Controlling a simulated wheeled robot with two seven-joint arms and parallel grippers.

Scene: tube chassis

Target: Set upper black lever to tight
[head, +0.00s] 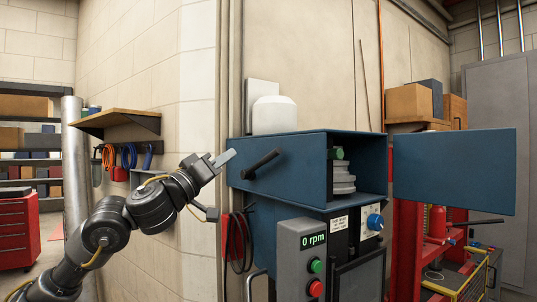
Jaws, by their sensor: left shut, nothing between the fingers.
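The upper black lever (262,164) is on the outer left side of the blue machine housing (292,149). It slants, with its rounded pivot end at lower left and its free end at upper right. My left gripper (225,158) is shut and empty. In the picture it is just left of the lever, with its pale tip at the housing's left edge. A small gap shows between tip and lever; whether they differ in depth I cannot tell. No tight or loose marking is readable near the lever. My right gripper is out of view.
The blue door (453,170) stands open at right, showing stacked grey pulleys (342,178). Below are a control box (314,262) reading "0 rpm" with green and red buttons, and a blue knob (375,222). A wall shelf (116,119) with hanging tools is behind my left arm.

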